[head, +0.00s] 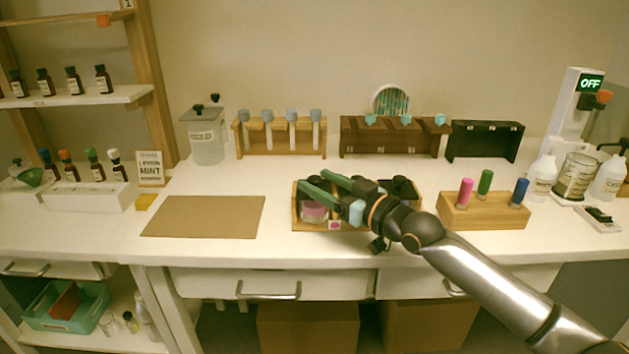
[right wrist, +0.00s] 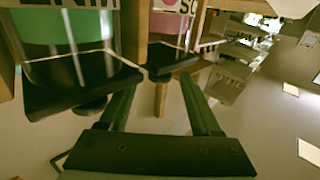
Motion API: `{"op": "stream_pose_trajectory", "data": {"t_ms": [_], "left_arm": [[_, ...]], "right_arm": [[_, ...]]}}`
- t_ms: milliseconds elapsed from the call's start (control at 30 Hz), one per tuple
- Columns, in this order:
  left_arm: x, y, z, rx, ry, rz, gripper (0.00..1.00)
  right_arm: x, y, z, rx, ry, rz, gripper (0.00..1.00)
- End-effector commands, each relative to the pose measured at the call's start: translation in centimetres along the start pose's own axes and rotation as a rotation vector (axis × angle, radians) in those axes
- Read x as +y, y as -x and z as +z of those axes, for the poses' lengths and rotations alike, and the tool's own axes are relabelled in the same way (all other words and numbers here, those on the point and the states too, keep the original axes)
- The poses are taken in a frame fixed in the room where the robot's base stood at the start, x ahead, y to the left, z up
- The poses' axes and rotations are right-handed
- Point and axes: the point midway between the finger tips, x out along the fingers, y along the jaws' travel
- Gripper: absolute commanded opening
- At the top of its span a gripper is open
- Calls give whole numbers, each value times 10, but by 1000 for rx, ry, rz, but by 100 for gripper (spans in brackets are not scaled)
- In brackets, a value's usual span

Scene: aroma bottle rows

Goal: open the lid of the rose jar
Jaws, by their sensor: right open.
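The rose jar (head: 313,211) holds pink contents and stands in the left end of a wooden rack (head: 297,222) near the table's front. In the right wrist view, which is upside down, its pink and white label (right wrist: 172,27) and black lid (right wrist: 168,67) show. The lid sits on the jar. My right gripper (head: 312,180) has its green fingers apart at lid height, over the jar's top in the head view. In the right wrist view its empty fingertips (right wrist: 157,85) are just short of the lid. My left gripper is out of view.
Another dark-lidded jar (head: 401,188) is at the rack's right. A brown mat (head: 205,216) lies left, bare. A wooden block (head: 484,212) with coloured vials stands right.

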Motion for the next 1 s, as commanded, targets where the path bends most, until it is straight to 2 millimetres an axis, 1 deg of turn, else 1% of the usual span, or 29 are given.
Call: {"op": "stream_pose_trajectory", "data": {"t_ms": [33,200,533,567,1000], "left_arm": [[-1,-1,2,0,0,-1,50],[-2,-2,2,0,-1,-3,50],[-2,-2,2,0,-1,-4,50],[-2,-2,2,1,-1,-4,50],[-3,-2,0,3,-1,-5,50]], "right_arm": [[0,-6,1,0,0,-1,65],[0,-18,0,0,1,0,65],[0,-20,0,0,1,1,65],[0,-20,0,0,1,1,63],[0,-20,0,-1,0,1,14]]}}
